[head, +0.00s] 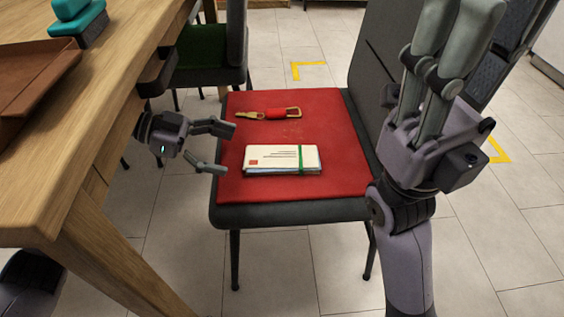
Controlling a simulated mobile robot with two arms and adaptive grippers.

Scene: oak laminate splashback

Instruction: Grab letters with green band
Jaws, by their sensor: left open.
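The stack of letters (265,158) lies flat on a red cloth (338,115) on the seat of a dark chair. A green band (300,158) runs around the stack near its right end. My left gripper (224,148) is open and empty, just left of the letters, its fingers pointing right towards them. It is not touching them as far as I can see. My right gripper (458,28) is close to the camera at the upper right, fingers pointing up. Its fingertips run near or past the top edge, so its opening is unclear.
The chair's backrest (375,55) rises behind right.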

